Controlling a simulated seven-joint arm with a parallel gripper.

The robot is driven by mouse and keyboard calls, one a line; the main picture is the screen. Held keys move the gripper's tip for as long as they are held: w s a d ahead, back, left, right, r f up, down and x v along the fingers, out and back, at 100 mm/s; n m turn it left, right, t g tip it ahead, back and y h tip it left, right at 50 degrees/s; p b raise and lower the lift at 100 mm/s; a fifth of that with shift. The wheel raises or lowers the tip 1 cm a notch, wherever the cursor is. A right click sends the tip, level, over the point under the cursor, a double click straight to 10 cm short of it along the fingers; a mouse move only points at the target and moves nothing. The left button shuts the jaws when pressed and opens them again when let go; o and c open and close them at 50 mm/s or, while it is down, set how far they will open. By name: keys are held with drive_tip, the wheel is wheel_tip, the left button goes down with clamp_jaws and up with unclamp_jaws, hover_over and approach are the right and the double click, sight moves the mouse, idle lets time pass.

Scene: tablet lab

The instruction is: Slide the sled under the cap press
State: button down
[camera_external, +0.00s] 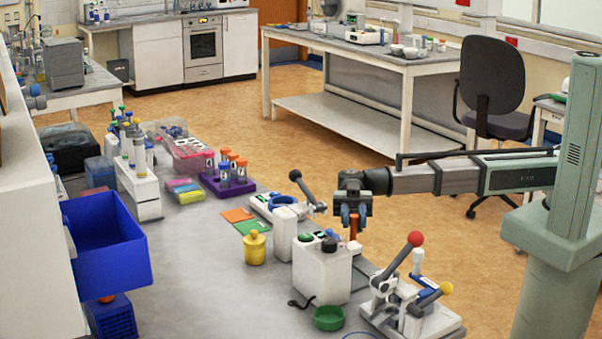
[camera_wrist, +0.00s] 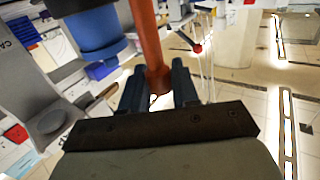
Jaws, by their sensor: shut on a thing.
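My gripper (camera_external: 354,212) points down over the right edge of the bench, with its fingers closed around an orange-red upright post (camera_external: 353,231). In the wrist view the same post (camera_wrist: 150,45) stands between the two dark fingers (camera_wrist: 157,88). The post's lower end and any sled under it are hidden by the white box in front. A white device with a blue ring (camera_external: 283,201) and a dark-knobbed lever (camera_external: 301,185) stands just left of my gripper. A base with red-ball and yellow-ball levers (camera_external: 408,310) stands at the front right. I cannot tell which is the cap press.
A white box with a black knob (camera_external: 322,273) stands close in front of my gripper. A green dish (camera_external: 328,318), a yellow jar (camera_external: 255,249) and a purple rack of orange-capped tubes (camera_external: 228,187) are on the bench. The bench's left middle (camera_external: 195,245) is clear.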

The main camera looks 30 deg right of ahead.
drive_tip(key=w, duration=0.9)
drive_tip(key=c, duration=1)
unclamp_jaws()
drive_tip(key=v, duration=1.3)
drive_tip(key=shift+w+d, duration=0.25)
drive_tip(key=shift+w, duration=0.1)
drive_tip(key=shift+f, duration=0.1)
